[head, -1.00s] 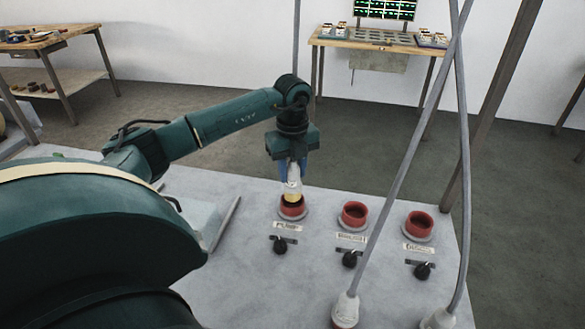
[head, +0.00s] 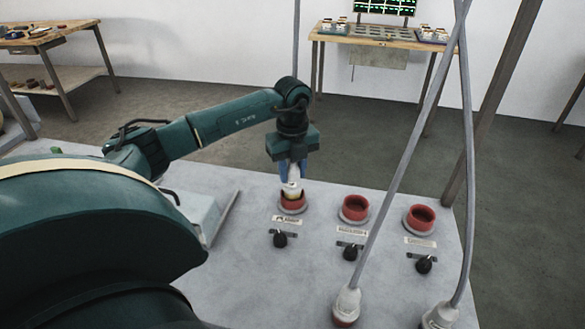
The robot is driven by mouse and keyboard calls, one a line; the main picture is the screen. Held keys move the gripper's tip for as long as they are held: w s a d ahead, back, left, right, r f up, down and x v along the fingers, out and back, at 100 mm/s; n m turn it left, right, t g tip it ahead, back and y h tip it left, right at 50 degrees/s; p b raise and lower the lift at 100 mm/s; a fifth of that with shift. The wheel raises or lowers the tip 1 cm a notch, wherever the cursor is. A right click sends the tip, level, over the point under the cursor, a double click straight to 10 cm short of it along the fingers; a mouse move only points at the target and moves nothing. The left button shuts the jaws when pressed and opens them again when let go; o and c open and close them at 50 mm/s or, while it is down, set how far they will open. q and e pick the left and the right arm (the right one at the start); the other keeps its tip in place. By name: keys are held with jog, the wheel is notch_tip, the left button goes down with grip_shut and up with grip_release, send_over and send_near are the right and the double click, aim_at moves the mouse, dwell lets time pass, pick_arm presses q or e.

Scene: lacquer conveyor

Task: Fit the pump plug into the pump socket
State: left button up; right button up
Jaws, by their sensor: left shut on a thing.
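My left gripper (head: 292,165) points straight down and is shut on the pump plug (head: 292,186), a pale plug with a yellowish lower part. The plug stands upright with its lower end at the leftmost red socket (head: 292,206), which has a label in front that I take for the pump label (head: 286,220). The plug hides most of the socket's mouth, so I cannot tell how deep it sits. A grey cable rises behind the gripper. My right gripper does not show.
Two open red sockets, a middle one (head: 355,208) and a right one (head: 419,217), stand on the grey panel (head: 320,262). Black knobs (head: 350,252) sit in front of the sockets. Two other plugs (head: 346,305) with slanting grey cables (head: 405,165) stand at the front right.

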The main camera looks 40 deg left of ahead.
pick_arm(q)
jog(key=shift+f+b, duration=0.4)
jog(key=shift+f, duration=0.35)
jog(key=o, duration=1.1)
jog(key=shift+o, duration=0.2)
notch_tip(320, 180, up, 13)
jog(key=shift+r+b, duration=0.1)
jog(key=shift+b, duration=0.3)
jog(key=shift+s, duration=0.1)
